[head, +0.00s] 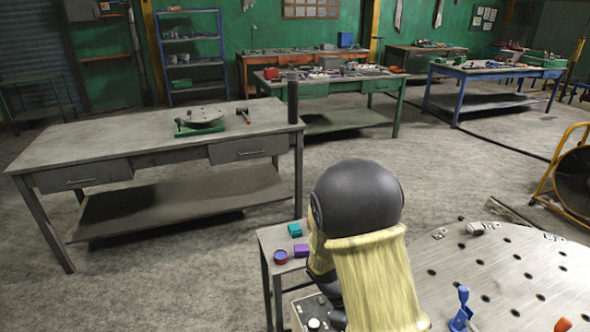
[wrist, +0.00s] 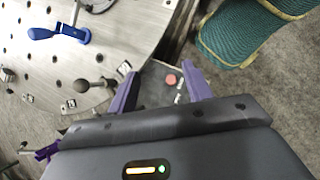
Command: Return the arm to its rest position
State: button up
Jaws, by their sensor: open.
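My gripper (wrist: 159,71) shows in the wrist view with its two purple fingers spread apart. Nothing is held between them. Beyond the fingertips, a grey control box with a red button (wrist: 171,79) shows in the gap, apart from the fingers as far as I can tell. In the head view, my arm's dark rounded joint and yellow sleeve fill the lower middle and hide what lies behind them. My gripper does not show in the head view.
A round perforated metal table (head: 500,270) with a blue clamp (head: 462,310) stands at right. A grey workbench (head: 100,150) stands left. Open floor lies between.

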jog(key=s+r+m+t+y+p, duration=0.1)
jog(key=s+r+m+t+y, duration=0.1)
jog(key=r+m, duration=0.3)
jog(key=s+a+r+m+t+y+p, duration=0.1)
jog(key=s+r+m+t+y+p, duration=0.1)
jog(key=r, duration=0.5)
jog(key=s+m+t+y, duration=0.1)
jog(key=m+y, duration=0.1)
jog(key=m, duration=0.1)
jog(key=shift+a+t, duration=0.3)
jog(key=shift+r, duration=0.1)
